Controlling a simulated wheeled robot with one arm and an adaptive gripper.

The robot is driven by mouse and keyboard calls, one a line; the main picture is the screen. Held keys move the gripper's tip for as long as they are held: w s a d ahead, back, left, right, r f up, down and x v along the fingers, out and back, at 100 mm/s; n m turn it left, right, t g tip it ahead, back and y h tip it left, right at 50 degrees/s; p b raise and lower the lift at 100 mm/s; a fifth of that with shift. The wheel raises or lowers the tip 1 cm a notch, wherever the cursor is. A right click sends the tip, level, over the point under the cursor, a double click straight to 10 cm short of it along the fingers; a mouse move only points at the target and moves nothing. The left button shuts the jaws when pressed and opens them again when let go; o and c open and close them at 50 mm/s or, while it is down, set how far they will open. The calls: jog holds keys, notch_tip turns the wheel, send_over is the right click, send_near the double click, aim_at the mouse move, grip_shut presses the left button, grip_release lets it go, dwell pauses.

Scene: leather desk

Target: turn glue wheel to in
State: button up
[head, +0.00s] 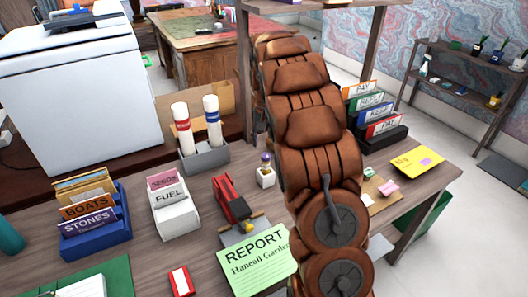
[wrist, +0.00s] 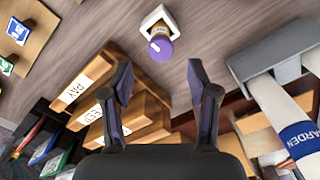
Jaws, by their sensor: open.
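The glue (head: 265,172) stands upright in a small white holder on the desk, right of the red stapler-like tool in the head view. In the wrist view its round purple wheel (wrist: 159,48) faces me, with a white mark near its left side and a bit of amber body behind it. The square white holder (wrist: 155,16) shows around it. My gripper (wrist: 160,78) is open and empty. Its two dark fingers are spread to either side, with the wheel ahead of the gap between them and apart from both. The fingers are not visible in the head view.
A grey holder with two white tubes (head: 212,122) stands behind the glue. A card rack (head: 380,130) is on the far right side. A red tool (head: 231,199), a fuel box (head: 172,205) and a green report sheet (head: 258,262) lie nearby. Bare desk surrounds the white holder.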

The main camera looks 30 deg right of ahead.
aim_at(266, 155)
notch_tip(266, 155, down, 5)
jog(key=shift+f+p, duration=0.1)
jog(key=shift+p, duration=0.4)
grip_shut()
jog(key=shift+m+b, duration=0.4)
jog(key=shift+m, duration=0.1)
jog(key=shift+m+b, duration=0.35)
jog(key=shift+m, duration=0.65)
grip_release()
